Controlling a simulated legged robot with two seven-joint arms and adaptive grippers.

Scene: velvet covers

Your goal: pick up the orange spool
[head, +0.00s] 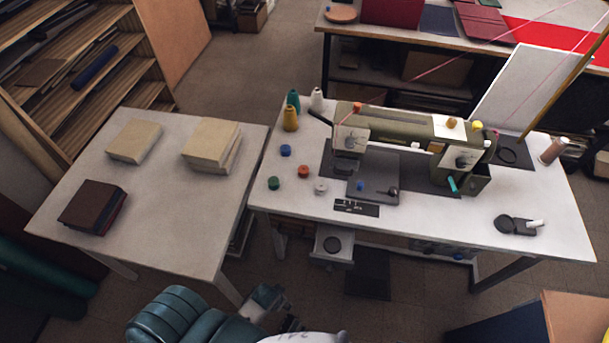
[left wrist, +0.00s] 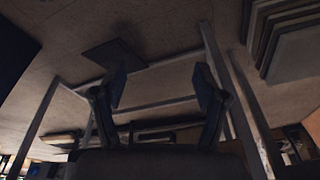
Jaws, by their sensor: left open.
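The orange spool (head: 303,171) stands on the white sewing table, left of the sewing machine. A blue spool (head: 286,150), a green spool (head: 273,183) and a white-grey spool (head: 321,188) stand around it. My left gripper (head: 274,305) is at the bottom of the head view, in front of the table and clear of the spool. In the left wrist view its two fingers (left wrist: 160,88) are apart with nothing between them. The spool is not seen in that view. My right gripper is not in view.
The olive sewing machine (head: 400,135) fills the table's middle. Thread cones (head: 291,118) stand behind the spools. A side table (head: 150,215) with books (head: 212,147) stands at left. An open drawer (head: 333,246) hangs below the table's front edge.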

